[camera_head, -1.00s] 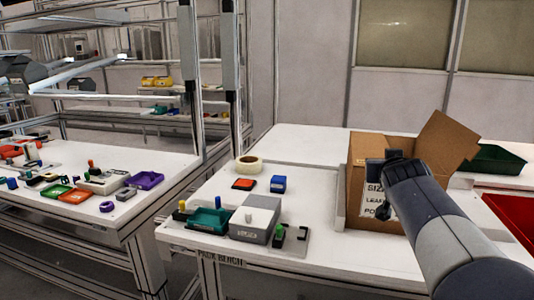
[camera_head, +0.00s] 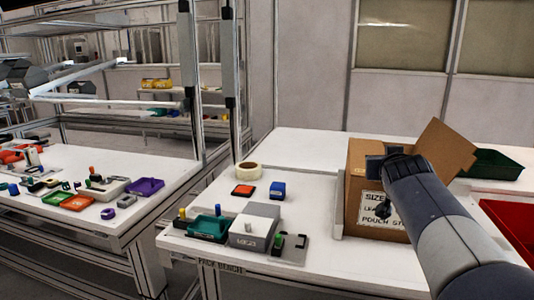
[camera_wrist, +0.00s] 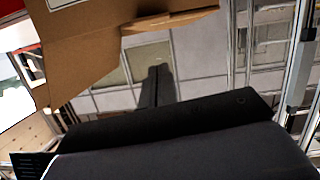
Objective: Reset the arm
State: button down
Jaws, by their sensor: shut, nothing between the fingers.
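My arm reaches in from the lower right of the head view, in front of the open cardboard box (camera_head: 362,222). The dark wrist end overlaps the box's front, hiding part of its label. My gripper shows in the wrist view (camera_wrist: 156,75) as a dark narrow shape with its fingers together and nothing held. The box also shows at the top left of the wrist view (camera_wrist: 85,55), apparently close to the gripper. Whether my arm touches the box cannot be told.
The white pack bench (camera_head: 310,180) holds a tape roll (camera_head: 248,170), an orange block (camera_head: 243,190), a blue block (camera_head: 278,191), a teal tray (camera_head: 207,228) and a grey device (camera_head: 254,229). A red bin (camera_head: 510,225) and green bin (camera_head: 495,164) are at right. The bench middle is clear.

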jog(key=v, duration=1)
jog(key=w+d+f+b, duration=0.35)
jog(key=w+f, duration=0.35)
jog(key=w, duration=0.3)
jog(key=w+a+r+n+h+p, duration=0.1)
jog(key=a+r+n+h+p, duration=0.1)
jog(key=n, duration=0.4)
jog(key=w+a+r+n+h+p, duration=0.1)
jog(key=a+r+n+h+p, duration=0.1)
jog(key=a+n, duration=0.4)
jog(key=shift+w+a+r+n+t+p, duration=0.2)
jog(key=shift+a+r+n+t+p, duration=0.15)
jog(key=shift+a+r+p, duration=0.75)
